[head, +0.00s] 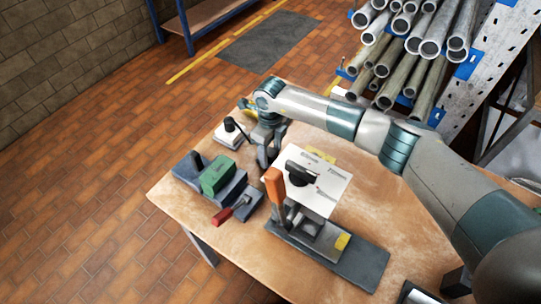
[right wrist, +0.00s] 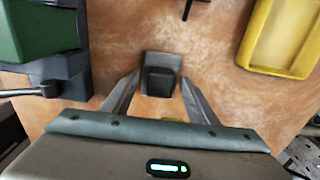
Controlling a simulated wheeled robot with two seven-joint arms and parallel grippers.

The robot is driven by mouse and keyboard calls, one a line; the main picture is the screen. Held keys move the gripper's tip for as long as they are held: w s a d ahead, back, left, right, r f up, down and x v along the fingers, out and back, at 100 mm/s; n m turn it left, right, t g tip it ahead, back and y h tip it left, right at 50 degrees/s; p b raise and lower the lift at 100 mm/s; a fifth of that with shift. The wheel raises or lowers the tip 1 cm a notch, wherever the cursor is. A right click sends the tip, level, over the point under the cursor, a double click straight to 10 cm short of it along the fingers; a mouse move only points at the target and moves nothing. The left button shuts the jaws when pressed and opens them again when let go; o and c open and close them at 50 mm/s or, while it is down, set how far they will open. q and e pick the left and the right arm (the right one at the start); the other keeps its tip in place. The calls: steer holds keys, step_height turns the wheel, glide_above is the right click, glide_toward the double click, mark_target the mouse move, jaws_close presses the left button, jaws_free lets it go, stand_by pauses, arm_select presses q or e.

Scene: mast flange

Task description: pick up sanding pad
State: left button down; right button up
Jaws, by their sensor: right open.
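A small grey block with a dark raised top, apparently the sanding pad (right wrist: 160,82), lies on the wooden table in the right wrist view. It sits between the two spread fingers of my right gripper (right wrist: 160,95), with no clear sign of contact. In the head view my right gripper (head: 265,160) points down low over the far part of the table, and it hides most of what lies under it. My left gripper is out of view.
A green block (head: 217,175) on a dark base, a red-handled tool (head: 228,213) and a white block with a black knob (head: 228,137) stand left of the gripper. A clamp fixture with an orange handle (head: 274,190) and a white panel (head: 328,181) stand close right. A yellow tray (right wrist: 283,35) is nearby.

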mark_target(271, 152)
stand_by(0.3)
steer(key=c, duration=1.1)
steer(key=shift+r, duration=0.15)
steer(key=shift+r+b, duration=0.3)
step_height(271, 152, up, 8)
steer(key=b, duration=0.4)
steer(key=shift+r, duration=0.6)
steer(key=shift+o, duration=0.4)
